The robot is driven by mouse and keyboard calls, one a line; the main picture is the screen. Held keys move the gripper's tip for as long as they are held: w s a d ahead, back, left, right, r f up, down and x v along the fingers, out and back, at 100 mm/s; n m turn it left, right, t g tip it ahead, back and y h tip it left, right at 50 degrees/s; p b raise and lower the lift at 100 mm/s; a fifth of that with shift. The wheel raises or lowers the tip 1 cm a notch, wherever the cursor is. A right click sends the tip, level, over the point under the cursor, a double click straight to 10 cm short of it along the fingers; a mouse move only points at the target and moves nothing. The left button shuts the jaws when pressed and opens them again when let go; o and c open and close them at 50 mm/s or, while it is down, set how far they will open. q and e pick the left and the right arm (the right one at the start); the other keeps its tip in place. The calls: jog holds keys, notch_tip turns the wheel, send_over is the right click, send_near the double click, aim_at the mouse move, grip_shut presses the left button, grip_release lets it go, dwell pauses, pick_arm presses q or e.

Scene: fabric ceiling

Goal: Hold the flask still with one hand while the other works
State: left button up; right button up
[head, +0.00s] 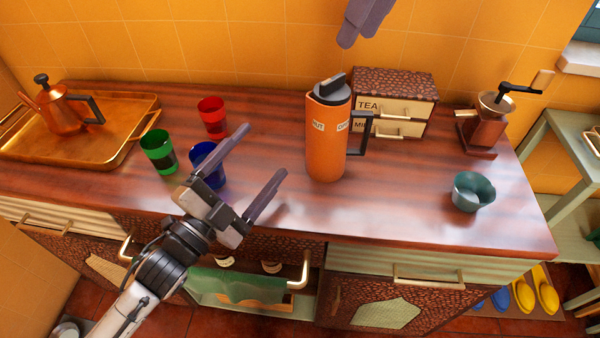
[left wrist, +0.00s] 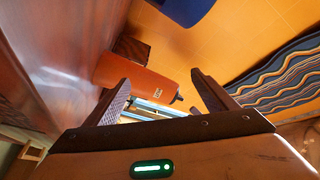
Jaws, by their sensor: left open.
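The flask (head: 326,142) is an orange jug with a dark lid and a dark handle on its right side. It stands upright on the wooden counter. My left gripper (head: 263,152) is open and empty to the left of the flask, with a gap between them. In the left wrist view the flask (left wrist: 143,74) appears sideways beyond the open fingers (left wrist: 160,88). My right gripper (head: 364,20) shows only as grey fingers at the top edge, above and behind the flask; the rest is cut off.
A blue cup (head: 203,160) is partly hidden behind my left gripper, with green (head: 159,151) and red (head: 212,117) cups nearby. A copper tray (head: 130,120) holds a pot. Right of the flask are a drawer box (head: 398,90), a grinder (head: 482,130) and a teal bowl (head: 472,192).

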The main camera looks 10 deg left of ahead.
aim_at(322, 145)
pick_arm(q)
jog(key=s+d+m+g, duration=0.1)
jog(key=d+m, duration=0.3)
jog(key=s+d+f+m, duration=0.1)
jog(key=d+m, duration=0.3)
jog(key=m, duration=0.1)
jog(key=s+d+m+g+h, duration=0.1)
jog(key=d+m, duration=0.4)
jog(key=shift+s+f+g, duration=0.2)
jog(key=shift+s+g, duration=0.05)
jog(key=shift+g, duration=0.05)
jog(key=m+y, duration=0.1)
jog(key=m, duration=0.1)
jog(key=shift+f+m, duration=0.15)
jog(key=shift+m, duration=0.25)
jog(key=a+m+y, duration=0.1)
jog(key=a+m+t+y, duration=0.1)
jog(key=m, duration=0.1)
jog(key=w+a+m+y, duration=0.1)
jog(key=m, duration=0.1)
jog(key=shift+a+r+t, duration=0.15)
jog(key=shift+r+t, duration=0.25)
jog(key=shift+m+y, duration=0.4)
jog(key=shift+m, duration=0.2)
jog(key=x, duration=0.7)
jog(key=a+r+x, duration=0.1)
jog(key=x, duration=0.2)
jog(key=shift+w, duration=0.35)
jog(key=shift+c, duration=0.4)
